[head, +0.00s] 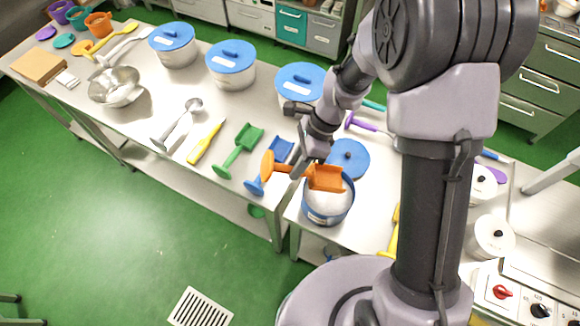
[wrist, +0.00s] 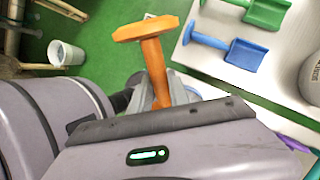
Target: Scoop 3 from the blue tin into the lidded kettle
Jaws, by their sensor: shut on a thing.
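My gripper (head: 301,166) is shut on the handle of an orange scoop (head: 326,178). In the wrist view the orange scoop's handle (wrist: 153,65) rises out of my gripper (wrist: 165,102), and its pan is hidden. In the head view the pan overlaps the mouth of the blue tin (head: 328,217), which is open and holds white contents. I see bare orange in the pan; whether it touches the contents is unclear. A round blue lid (head: 348,158) lies behind the tin. Two white round things with black knobs, perhaps lidded kettles, stand at right; the nearer one (head: 492,237) is by the control panel.
A blue scoop (head: 270,165), a green scoop (head: 239,151) and a yellow tool (head: 206,141) lie left of the tin. Blue-lidded white tubs (head: 231,65) stand behind. My arm hides part of the right bench. A control panel (head: 520,300) has red and black knobs.

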